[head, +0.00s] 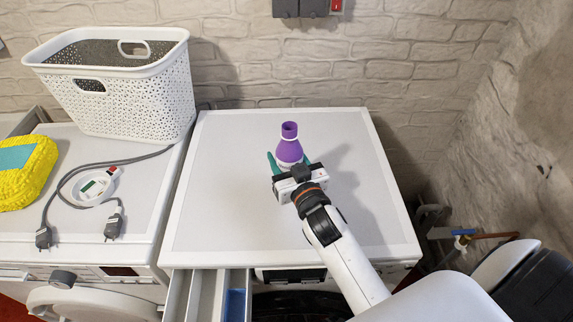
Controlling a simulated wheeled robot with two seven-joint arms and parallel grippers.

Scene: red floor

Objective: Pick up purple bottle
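The purple bottle (289,150) stands upright on the white top of the right-hand machine (230,155). It has a narrow neck with a white ring and a wider lower body. My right gripper (289,158) comes in from the front right and is low over the top. Its teal fingers are spread, one on each side of the bottle's lower part, with small gaps seeming to show beside it. The gripper's body hides the bottle's base, so contact there cannot be seen. My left gripper is not in view.
A white perforated basket (135,100) stands on the left machine. A yellow item (25,175) and a cable with plugs (113,227) lie nearby. An open drawer (205,297) juts out in front. Brick walls close the back and right. The top around the bottle is clear.

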